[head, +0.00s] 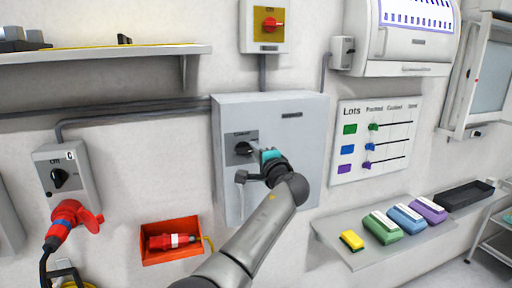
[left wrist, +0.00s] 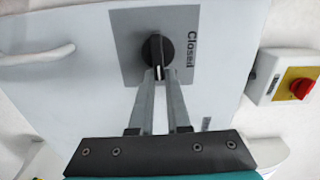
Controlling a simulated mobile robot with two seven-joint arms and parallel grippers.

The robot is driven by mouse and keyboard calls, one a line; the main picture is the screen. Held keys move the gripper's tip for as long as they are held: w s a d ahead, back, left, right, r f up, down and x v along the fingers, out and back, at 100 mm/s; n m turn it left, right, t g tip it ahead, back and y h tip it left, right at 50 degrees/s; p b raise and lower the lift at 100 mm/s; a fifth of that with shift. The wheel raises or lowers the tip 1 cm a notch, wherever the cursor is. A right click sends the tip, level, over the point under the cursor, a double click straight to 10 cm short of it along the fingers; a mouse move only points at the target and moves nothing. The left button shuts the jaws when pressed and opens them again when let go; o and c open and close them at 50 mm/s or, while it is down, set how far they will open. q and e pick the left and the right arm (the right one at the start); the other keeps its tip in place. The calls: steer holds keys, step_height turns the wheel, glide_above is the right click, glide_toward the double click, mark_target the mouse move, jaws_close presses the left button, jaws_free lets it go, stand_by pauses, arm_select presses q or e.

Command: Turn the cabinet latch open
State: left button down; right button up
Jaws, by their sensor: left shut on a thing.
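A grey cabinet (head: 292,135) is fixed to the wall in the middle of the head view. Its latch is a round black knob (head: 243,149) on a grey plate, and the knob shows large in the left wrist view (left wrist: 157,50). The word "Closed" is printed on the plate (left wrist: 185,20) beside the knob. My left gripper (head: 255,151) reaches the cabinet front, and its two fingers (left wrist: 159,75) are shut on the knob's raised grip. My right gripper is not in view.
A grey handle (head: 240,187) sits below the latch on the cabinet. A yellow box with a red rotary switch (head: 268,24) is above. An orange bin (head: 170,256) is at lower left. A shelf (head: 355,258) with coloured cartons is at right.

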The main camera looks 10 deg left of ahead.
arm_select(q)
steer(key=shift+a+f+m, duration=0.25)
steer(key=shift+f+m, duration=0.05)
stand_by(0.4)
steer(key=c, duration=0.9)
jaws_free()
steer(key=shift+r, duration=0.25)
steer(key=shift+d, duration=0.1)
